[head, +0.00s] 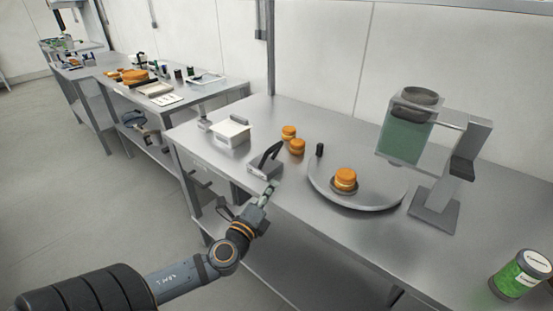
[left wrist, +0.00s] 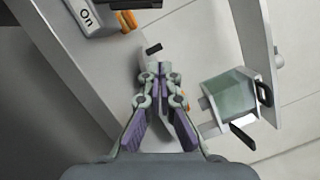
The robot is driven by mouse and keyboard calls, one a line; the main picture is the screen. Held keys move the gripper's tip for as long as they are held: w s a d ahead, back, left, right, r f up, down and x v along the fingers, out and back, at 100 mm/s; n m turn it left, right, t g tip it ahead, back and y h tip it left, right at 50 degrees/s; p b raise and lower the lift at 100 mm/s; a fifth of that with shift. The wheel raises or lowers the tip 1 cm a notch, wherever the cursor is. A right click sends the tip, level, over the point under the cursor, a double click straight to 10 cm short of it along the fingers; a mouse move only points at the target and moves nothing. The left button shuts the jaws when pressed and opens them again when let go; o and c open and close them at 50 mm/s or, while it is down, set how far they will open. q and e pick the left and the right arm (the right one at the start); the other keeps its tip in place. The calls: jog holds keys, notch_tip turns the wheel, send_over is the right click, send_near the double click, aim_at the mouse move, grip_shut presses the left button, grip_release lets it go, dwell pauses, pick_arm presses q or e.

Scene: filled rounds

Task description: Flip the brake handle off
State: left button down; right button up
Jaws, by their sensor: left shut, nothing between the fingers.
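The brake handle (head: 268,157) is a black lever on a small grey base (head: 262,171) near the table's front edge; in the head view it slants up to the right. In the left wrist view a grey block with the word "On" (left wrist: 87,18) is at the upper left, and a dark part at the top edge is cut off. My left gripper (head: 272,186) is just in front and to the right of the base, shut and empty, apart from the handle as far as I can tell. Its closed fingers show in the left wrist view (left wrist: 158,72). My right gripper is not in view.
A grey round turntable (head: 380,198) holds an orange-topped round (head: 345,176), with a black post (head: 320,150) at its rim. Two orange rounds (head: 291,138) stand behind the handle. A dispenser (head: 408,138) stands right. A green jar (head: 520,275) is at the front right.

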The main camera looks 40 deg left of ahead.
pick_arm(q)
jog(key=w+p, duration=0.1)
jog(key=w, duration=0.2)
jog(key=w+a+r+p, duration=0.1)
jog(key=w, duration=0.2)
jog(key=w+p, duration=0.1)
jog(key=w, duration=0.2)
jog(key=shift+w+a+r, duration=0.2)
jog(key=shift+w+a, duration=0.1)
jog(key=shift+w, duration=0.1)
jog(key=a, duration=0.2)
jog(key=a+r, duration=0.1)
jog(key=shift+w+a+r+p, duration=0.1)
jog(key=shift+w+a+p, duration=0.1)
jog(key=shift+a+p, duration=0.15)
